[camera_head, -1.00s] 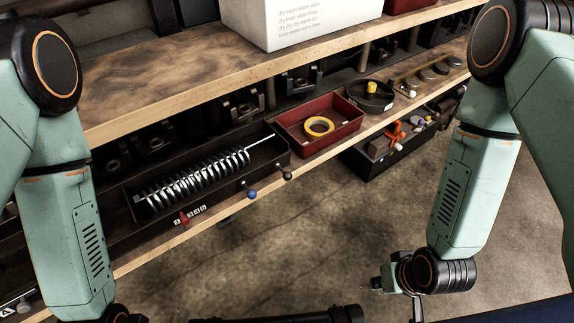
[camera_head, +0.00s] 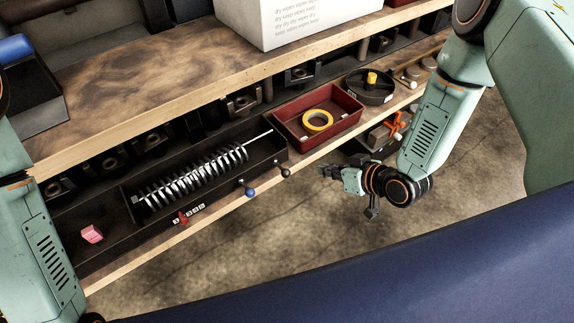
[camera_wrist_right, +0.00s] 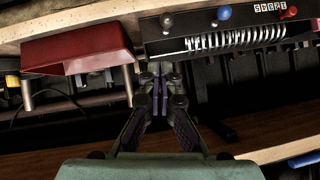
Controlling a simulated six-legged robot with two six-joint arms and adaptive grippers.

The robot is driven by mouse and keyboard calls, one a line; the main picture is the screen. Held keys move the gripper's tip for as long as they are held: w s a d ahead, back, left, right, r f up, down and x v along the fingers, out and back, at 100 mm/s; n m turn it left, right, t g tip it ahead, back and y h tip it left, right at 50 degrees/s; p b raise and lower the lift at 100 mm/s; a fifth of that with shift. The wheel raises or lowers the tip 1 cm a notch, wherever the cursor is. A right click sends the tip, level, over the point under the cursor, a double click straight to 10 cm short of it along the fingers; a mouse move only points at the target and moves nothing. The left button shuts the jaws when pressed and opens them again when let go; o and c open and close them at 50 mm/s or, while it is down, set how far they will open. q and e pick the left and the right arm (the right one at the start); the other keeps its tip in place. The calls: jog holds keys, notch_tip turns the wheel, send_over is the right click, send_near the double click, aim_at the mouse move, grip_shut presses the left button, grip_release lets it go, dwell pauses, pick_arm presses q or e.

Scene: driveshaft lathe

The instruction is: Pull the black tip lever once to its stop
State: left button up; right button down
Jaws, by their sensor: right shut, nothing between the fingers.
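The black tip lever (camera_head: 286,172) has a small dark ball at the front right end of a long black tray (camera_head: 150,221). In the right wrist view the black tip lever (camera_wrist_right: 166,21) shows near the top, beyond the fingertips. My right gripper (camera_head: 322,170) is shut and empty, a little right of the lever in the head view and apart from it. In the right wrist view my right gripper (camera_wrist_right: 158,68) has its fingers together. My left arm is at the left edge; its gripper is out of view.
A blue ball lever (camera_head: 250,192) and a red lever (camera_head: 183,217) sit left of the black one. A metal coil (camera_head: 190,178) lies in the tray. A red bin (camera_head: 345,128) with a yellow ring (camera_head: 317,121) stands to the right. Floor in front is clear.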

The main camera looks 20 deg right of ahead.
jog(key=shift+w+a+r+n+y, duration=0.2)
jog(key=shift+a+r+n+y, duration=0.1)
jog(key=shift+a+r, duration=0.2)
jog(key=shift+d, duration=0.15)
jog(key=b, duration=0.4)
send_near(282, 167)
jog(key=w+a, duration=0.1)
jog(key=w, duration=0.2)
jog(key=shift+a+f+b, duration=0.2)
jog(key=shift+f, duration=0.4)
jog(key=shift+a+f+b, duration=0.15)
jog(key=shift+a+f, duration=0.1)
jog(key=shift+f, duration=0.35)
jog(key=shift+s+f+t, duration=0.1)
jog(key=shift+t, duration=0.2)
jog(key=shift+s+d+f+t+y+b, duration=0.1)
jog(key=shift+f+t+y+b, duration=0.1)
jog(key=shift+t+y+b, duration=0.3)
